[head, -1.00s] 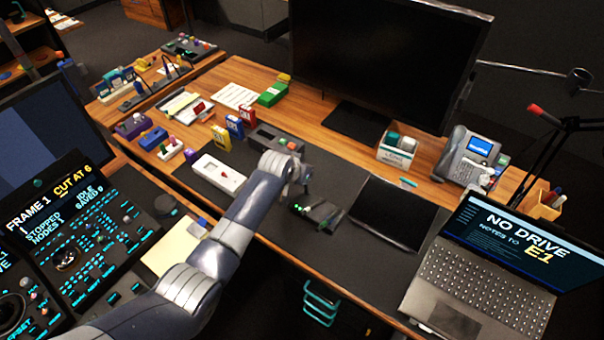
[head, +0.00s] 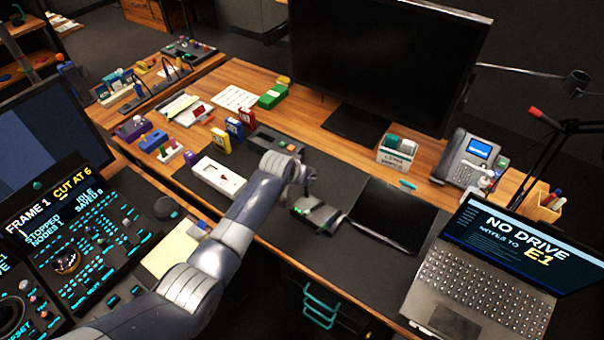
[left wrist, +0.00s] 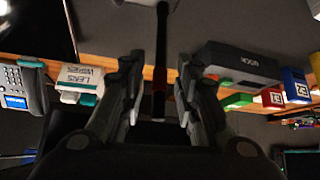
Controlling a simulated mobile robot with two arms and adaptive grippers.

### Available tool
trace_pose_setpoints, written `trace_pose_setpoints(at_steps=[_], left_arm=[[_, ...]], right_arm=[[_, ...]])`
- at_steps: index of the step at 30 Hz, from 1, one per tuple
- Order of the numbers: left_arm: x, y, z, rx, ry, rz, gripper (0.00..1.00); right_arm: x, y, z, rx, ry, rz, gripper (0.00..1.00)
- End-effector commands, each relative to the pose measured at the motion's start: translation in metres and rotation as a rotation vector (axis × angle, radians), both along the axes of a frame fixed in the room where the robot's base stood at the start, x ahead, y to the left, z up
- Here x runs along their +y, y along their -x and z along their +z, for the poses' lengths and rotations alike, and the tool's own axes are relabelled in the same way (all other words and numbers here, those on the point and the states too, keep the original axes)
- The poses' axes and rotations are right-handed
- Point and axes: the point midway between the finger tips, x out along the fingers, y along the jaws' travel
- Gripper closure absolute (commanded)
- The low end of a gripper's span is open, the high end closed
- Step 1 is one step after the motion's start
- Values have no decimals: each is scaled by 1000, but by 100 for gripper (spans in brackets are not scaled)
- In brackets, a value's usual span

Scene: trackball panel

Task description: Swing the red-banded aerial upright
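My left gripper (left wrist: 159,90) is open, with one finger on each side of the rod. Gaps show between the rod and the fingers, so it is not clearly gripped. In the head view my left gripper (head: 318,213) is over the dark desk mat, left of a black tablet-like panel. The aerial cannot be made out there, and its base is hidden. My right gripper is not in view.
A grey box (head: 277,143) with buttons and a white box (head: 218,175) stand left of my arm. A black panel (head: 392,213) and an open laptop (head: 500,270) lie to the right. A wipes box (head: 397,155), a phone (head: 470,158) and a large monitor (head: 375,60) stand behind.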

Motion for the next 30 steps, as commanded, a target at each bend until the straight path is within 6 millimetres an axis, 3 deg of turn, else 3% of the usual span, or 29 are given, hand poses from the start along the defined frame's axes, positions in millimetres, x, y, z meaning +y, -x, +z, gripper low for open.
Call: trace_pose_setpoints(at_steps=[8, 24, 30], left_arm=[[6, 12, 17, -2, 1, 0, 70], [28, 56, 79, -2, 1, 1, 70], [33, 65, 90, 1, 0, 1, 70]], right_arm=[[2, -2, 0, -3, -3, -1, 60], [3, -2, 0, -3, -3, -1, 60], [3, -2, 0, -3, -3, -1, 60]])
